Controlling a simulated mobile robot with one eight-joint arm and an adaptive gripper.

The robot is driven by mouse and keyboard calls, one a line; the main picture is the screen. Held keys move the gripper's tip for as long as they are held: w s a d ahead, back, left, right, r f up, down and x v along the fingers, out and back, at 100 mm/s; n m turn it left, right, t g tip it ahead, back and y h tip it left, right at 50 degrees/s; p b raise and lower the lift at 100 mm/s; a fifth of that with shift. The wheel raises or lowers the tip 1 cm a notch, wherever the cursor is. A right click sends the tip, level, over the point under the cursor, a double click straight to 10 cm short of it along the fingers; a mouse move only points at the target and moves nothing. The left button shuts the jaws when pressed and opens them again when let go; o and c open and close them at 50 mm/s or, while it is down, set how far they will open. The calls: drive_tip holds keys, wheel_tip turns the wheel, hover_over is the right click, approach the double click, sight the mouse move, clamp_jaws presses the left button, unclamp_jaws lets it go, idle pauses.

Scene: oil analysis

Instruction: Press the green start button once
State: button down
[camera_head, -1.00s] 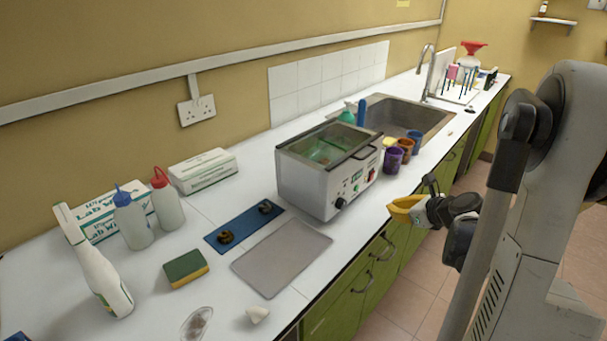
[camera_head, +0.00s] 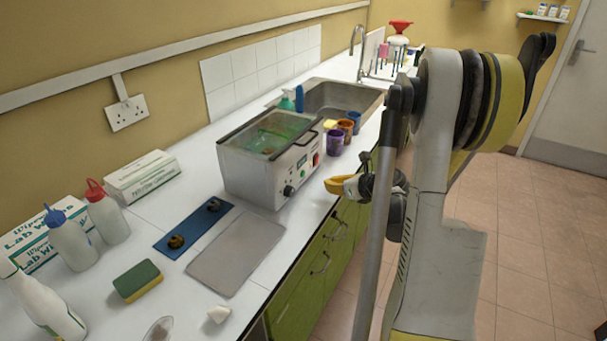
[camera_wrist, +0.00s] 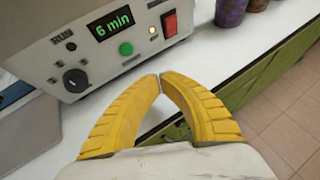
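The green start button (camera_wrist: 126,49) is round and sits on the front panel of the white water bath, below a display reading "6 min". The water bath (camera_head: 250,178) stands on the counter in the head view. My gripper (camera_wrist: 159,76) has yellow fingers with their tips together and nothing between them. In the wrist view the fingertips are below and to the right of the green button, apart from the panel. In the head view my gripper (camera_head: 328,184) is in front of the panel, by the counter edge.
The panel also has a red switch (camera_wrist: 169,22), a lit amber lamp (camera_wrist: 152,31) and a black knob (camera_wrist: 76,80). Dark cups (camera_head: 335,142) stand just right of the bath. A grey mat (camera_head: 235,253) lies left of it. Open floor (camera_head: 510,230) is at the right.

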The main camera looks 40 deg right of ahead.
sight(305, 176)
drive_tip(key=shift+w+a, duration=0.4)
drive_tip(key=shift+w, duration=0.5)
drive_tip(key=shift+w+a, duration=0.35)
drive_tip(key=shift+w, duration=0.55)
drive_tip(key=shift+w+a, duration=0.4)
drive_tip(key=shift+w, duration=0.5)
drive_tip(key=shift+w, duration=0.15)
drive_tip(key=shift+w+a, duration=0.15)
drive_tip(key=shift+w, duration=0.1)
drive_tip(key=shift+w+a, duration=0.15)
drive_tip(key=shift+w, duration=0.2)
drive_tip(key=shift+s, duration=0.15)
drive_tip(key=shift+s+d+b, duration=0.3)
drive_tip(key=shift+s+b, duration=0.05)
drive_tip(key=shift+s, duration=0.25)
drive_tip(key=shift+s+d, duration=0.1)
drive_tip(key=shift+s, duration=0.05)
drive_tip(key=shift+s+d+b, duration=0.1)
drive_tip(key=shift+s+d, duration=0.2)
drive_tip(key=shift+s, duration=0.45)
drive_tip(key=shift+s+d+b, duration=0.15)
drive_tip(key=shift+s+d, duration=0.1)
drive_tip(key=shift+s, duration=0.45)
drive_tip(key=shift+s+d+b, duration=0.1)
drive_tip(key=shift+s+d, duration=0.2)
drive_tip(key=shift+s, duration=0.45)
